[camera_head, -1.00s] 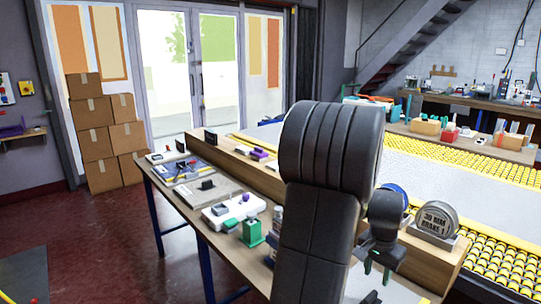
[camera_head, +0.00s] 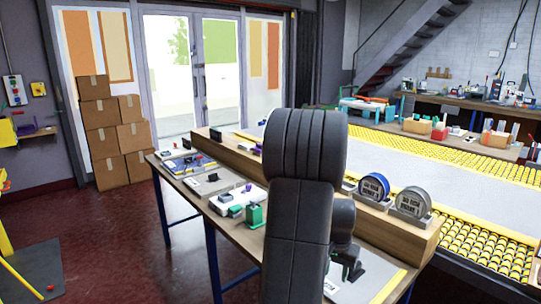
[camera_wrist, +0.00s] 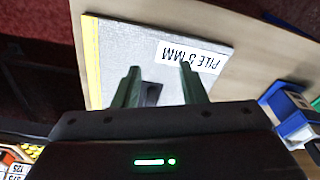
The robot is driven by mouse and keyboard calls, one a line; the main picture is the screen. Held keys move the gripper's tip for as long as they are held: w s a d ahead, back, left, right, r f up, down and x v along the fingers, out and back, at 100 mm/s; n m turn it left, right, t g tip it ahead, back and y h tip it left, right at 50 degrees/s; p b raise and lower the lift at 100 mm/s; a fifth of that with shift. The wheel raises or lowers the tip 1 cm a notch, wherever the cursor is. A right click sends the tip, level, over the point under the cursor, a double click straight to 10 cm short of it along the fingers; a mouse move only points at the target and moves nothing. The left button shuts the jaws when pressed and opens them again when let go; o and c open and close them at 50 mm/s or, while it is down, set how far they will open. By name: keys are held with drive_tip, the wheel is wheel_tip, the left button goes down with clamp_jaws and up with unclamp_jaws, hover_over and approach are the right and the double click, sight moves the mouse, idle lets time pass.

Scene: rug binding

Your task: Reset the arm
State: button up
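My gripper (camera_head: 347,268) is low over the near end of the workbench (camera_head: 385,240), partly hidden behind my arm in the head view. Below is a grey rug sample (camera_wrist: 125,40) with a yellow edge and a label (camera_wrist: 190,55) reading "PILE 8 MM".
Two round tape-like reels (camera_head: 410,203) stand on the bench's wooden ledge. A green block (camera_head: 254,215) and a white tray (camera_head: 228,203) lie left of my arm. A roller table (camera_head: 470,225) runs behind. Stacked cartons (camera_head: 100,130) stand left; red floor between is clear.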

drive_tip(key=w+a+f+n+p, duration=0.1)
drive_tip(key=w+a+f+n, duration=0.1)
drive_tip(key=a, duration=0.7)
drive_tip(key=w+a+f+n+p, duration=0.1)
drive_tip(key=a+n, duration=0.3)
drive_tip(key=a, duration=0.5)
drive_tip(key=shift+w+a+f+y+p, duration=0.25)
drive_tip(key=shift+w+f+y+p, duration=0.15)
drive_tip(key=shift+f+p, duration=0.35)
